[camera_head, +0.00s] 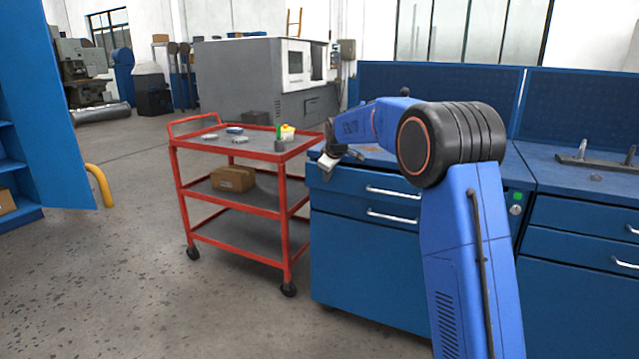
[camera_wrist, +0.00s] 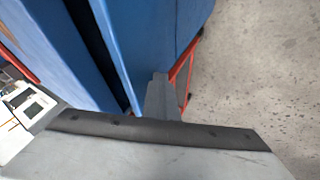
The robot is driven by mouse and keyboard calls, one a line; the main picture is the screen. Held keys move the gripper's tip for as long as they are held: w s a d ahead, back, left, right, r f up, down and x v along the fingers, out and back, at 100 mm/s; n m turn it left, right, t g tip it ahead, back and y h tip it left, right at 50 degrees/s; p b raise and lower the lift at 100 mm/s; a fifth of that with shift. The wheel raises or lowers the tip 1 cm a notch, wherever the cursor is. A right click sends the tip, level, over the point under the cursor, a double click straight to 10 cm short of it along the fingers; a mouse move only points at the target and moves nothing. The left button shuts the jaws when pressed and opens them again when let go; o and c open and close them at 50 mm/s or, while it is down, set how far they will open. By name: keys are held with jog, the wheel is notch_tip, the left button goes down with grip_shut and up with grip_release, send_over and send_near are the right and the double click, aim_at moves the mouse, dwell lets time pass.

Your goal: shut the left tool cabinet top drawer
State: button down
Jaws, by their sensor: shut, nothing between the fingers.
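The left tool cabinet (camera_head: 365,260) is blue and stands in the middle right of the head view. Its top drawer (camera_head: 345,181) has a silver bar handle (camera_head: 393,192) and sticks out a little past the front below. In the wrist view, the drawer front (camera_wrist: 112,45) is a blue panel with a dark gap behind it. My gripper (camera_head: 322,170) is shut and empty at the drawer's left end, pointing down. Its fingers also show in the wrist view (camera_wrist: 161,95), close beside the blue front. I cannot tell whether they touch it. My arm hides the cabinet's right part.
A red tool cart (camera_head: 245,150) stands just left of the cabinet, with small items on top and a cardboard box (camera_head: 233,179) on its middle shelf. Another blue cabinet (camera_head: 580,215) adjoins at right. The grey floor (camera_head: 130,270) in front is clear.

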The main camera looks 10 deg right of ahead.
jog(key=w+d, duration=0.2)
jog(key=shift+w, duration=0.35)
jog(key=shift+w+d+r, duration=0.15)
jog(key=shift+w+d, duration=0.05)
jog(key=shift+w, duration=0.1)
jog(key=shift+r, duration=0.1)
